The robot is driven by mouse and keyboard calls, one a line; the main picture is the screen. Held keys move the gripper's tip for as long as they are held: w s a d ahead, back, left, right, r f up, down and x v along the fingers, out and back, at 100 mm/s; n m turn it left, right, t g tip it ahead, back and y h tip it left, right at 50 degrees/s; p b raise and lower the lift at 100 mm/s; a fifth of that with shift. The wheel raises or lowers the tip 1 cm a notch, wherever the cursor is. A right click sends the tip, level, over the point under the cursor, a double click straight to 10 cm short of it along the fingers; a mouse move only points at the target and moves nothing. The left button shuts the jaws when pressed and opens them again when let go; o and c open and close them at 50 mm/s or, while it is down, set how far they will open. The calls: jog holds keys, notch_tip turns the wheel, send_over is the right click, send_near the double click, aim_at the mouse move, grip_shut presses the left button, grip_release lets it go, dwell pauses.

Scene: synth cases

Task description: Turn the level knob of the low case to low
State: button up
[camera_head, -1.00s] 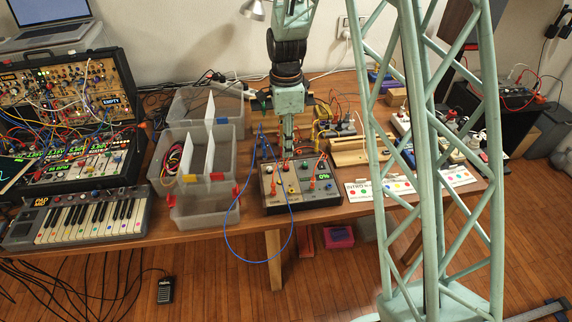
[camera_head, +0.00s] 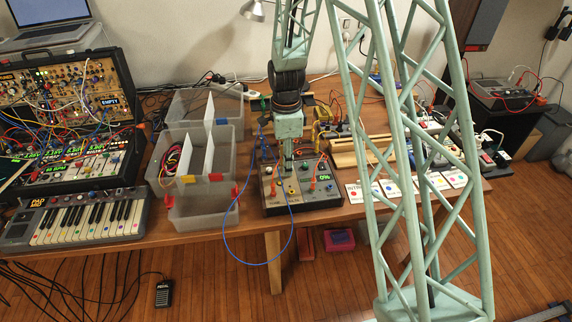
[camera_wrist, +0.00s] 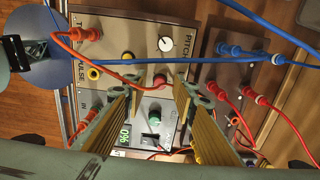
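The low case (camera_head: 276,206) is a small grey box near the table's front edge, with knobs, orange plugs and a green-lit percent display (camera_head: 323,177). The display also shows in the wrist view (camera_wrist: 125,135). My gripper (camera_head: 288,168) points down over this case. In the wrist view my gripper (camera_wrist: 156,94) is open, its two yellow-lined fingers apart with nothing held. A green knob (camera_wrist: 153,121) beside the display shows between the fingers, apparently untouched; its label is not readable.
Orange and blue cables (camera_wrist: 210,62) cross near the fingers. Clear bins (camera_head: 205,218) stand left of the case, with a keyboard (camera_head: 85,222) beyond. Cards with coloured dots (camera_head: 390,188) lie to the right. A wooden rack (camera_head: 360,152) is behind them.

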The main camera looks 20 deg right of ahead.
jog(key=c, duration=0.9)
